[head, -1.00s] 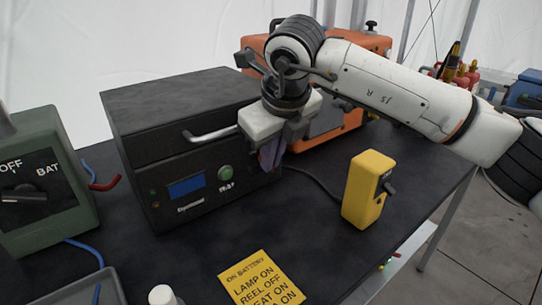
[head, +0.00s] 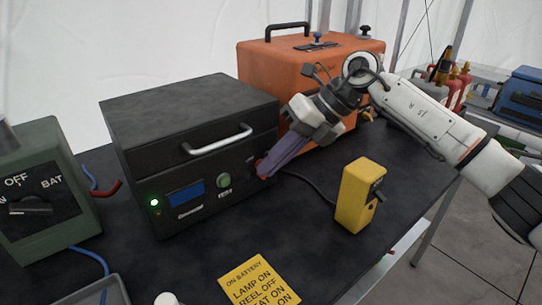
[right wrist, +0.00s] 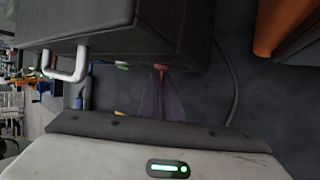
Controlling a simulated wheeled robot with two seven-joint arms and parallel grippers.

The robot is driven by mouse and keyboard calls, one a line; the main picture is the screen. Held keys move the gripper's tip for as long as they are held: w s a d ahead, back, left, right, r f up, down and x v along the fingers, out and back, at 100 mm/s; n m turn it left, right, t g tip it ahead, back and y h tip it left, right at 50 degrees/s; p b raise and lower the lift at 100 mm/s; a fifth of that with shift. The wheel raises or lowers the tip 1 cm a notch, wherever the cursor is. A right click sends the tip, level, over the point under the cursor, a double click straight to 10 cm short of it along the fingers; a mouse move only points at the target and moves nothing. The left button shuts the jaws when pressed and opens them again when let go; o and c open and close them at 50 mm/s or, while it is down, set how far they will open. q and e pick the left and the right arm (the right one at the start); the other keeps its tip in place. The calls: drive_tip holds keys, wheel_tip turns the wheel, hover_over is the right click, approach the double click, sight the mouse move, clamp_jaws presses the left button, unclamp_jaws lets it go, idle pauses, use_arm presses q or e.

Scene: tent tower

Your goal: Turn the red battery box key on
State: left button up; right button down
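The black battery box (head: 140,135) stands on the dark table, with a handle, a blue display (head: 186,193) and a green button (head: 224,181) on its front. A small green lamp (head: 155,202) at the front's left is lit. The red key (head: 261,171) is at the right end of that front; it also shows in the right wrist view (right wrist: 160,68), mostly covered by fingertips. My right gripper (head: 265,170) reaches it from the right, its purple fingers tilted and closed together on the key. The key's exact angle is hidden. My left gripper is out of view.
A yellow box (head: 358,197) stands right of the black box, and an orange case (head: 270,68) behind. A green box (head: 40,150) with an OFF/BAT switch is at left. A yellow card (head: 258,283) lies in front. Open table lies between the card and black box.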

drive_tip(key=shift+w+d+m+g+y+p, duration=0.15)
drive_tip(key=shift+m+g+y+p, duration=0.25)
drive_tip(key=shift+y, duration=0.5)
drive_tip(key=c, duration=2)
unclamp_jaws()
drive_tip(key=shift+f, duration=0.1)
drive_tip(key=v, duration=1)
drive_tip(key=shift+d, duration=0.25)
